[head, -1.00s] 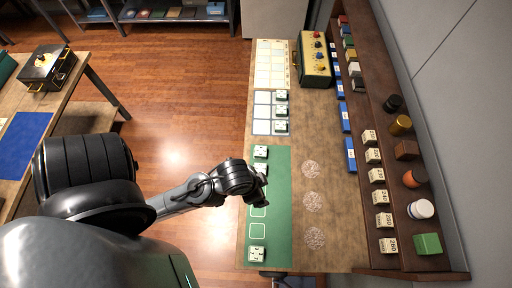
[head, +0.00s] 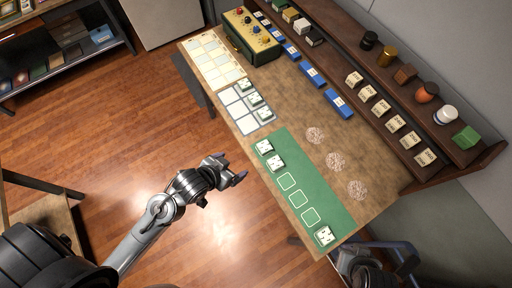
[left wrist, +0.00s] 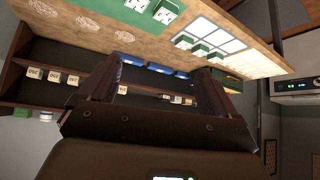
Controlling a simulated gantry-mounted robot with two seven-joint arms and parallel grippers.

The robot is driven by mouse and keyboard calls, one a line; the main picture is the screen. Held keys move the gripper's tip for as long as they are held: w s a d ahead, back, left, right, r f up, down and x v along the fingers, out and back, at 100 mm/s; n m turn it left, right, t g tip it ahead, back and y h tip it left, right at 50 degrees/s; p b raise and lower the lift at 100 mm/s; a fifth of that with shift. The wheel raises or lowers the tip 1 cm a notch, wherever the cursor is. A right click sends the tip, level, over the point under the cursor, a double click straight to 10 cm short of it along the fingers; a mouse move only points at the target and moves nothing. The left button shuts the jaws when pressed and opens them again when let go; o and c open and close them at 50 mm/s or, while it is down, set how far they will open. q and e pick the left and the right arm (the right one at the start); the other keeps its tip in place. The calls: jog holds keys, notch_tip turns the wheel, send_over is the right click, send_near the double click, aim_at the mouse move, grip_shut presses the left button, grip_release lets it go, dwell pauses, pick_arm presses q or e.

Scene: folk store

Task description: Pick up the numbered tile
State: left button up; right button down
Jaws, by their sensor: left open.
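Several white tiles with dark marks and green sides lie on the long table. Two sit side by side at the far end of the green mat (head: 334,205), an upper tile (head: 264,147) and a lower tile (head: 276,162); one tile (head: 324,236) sits at its near end. More tiles (head: 256,98) lie on the white grid card (head: 233,108). I cannot tell which is the numbered one. My left gripper (head: 232,168) is open, over the floor left of the mat, apart from the tiles. In the left wrist view its spread fingers (left wrist: 157,76) hold nothing.
Three pale speckled round patches (head: 336,162) lie beside the mat. Blue blocks (head: 312,75) line the shelf foot; cream number blocks (head: 382,107) and jars stand on the wooden shelf (head: 440,145). A box with coloured knobs (head: 252,38) stands at the far end. Open floor lies left.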

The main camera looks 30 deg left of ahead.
pick_arm(q)
jog(key=w+d+f+m+t+h+b, duration=0.1)
jog(key=w+f+h+b, duration=0.15)
jog(key=f+b, duration=0.35)
jog(key=w+f+m+t+h+b, duration=0.1)
jog(key=w+f+t+b, duration=0.1)
jog(key=w+f+b, duration=0.35)
pick_arm(e)
jog(key=f+b, duration=0.2)
jog(key=f, duration=0.5)
jog(key=f+b, duration=0.3)
jog(key=f, duration=0.4)
jog(key=f+b, duration=0.3)
jog(key=f, duration=0.4)
jog(key=shift+a, duration=0.25)
pick_arm(q)
jog(key=m+h+b, duration=0.1)
jog(key=m+h, duration=0.2)
send_near(264, 146)
pick_arm(e)
jog(key=shift+f, duration=0.45)
pick_arm(q)
jog(key=shift+b+x, duration=0.7)
jog(key=shift+x, duration=4.65)
pick_arm(e)
jog(key=shift+d+f, duration=0.1)
jog(key=shift+f, duration=0.45)
pick_arm(q)
jog(key=shift+s+y, duration=0.1)
jog(key=shift+y, duration=0.15)
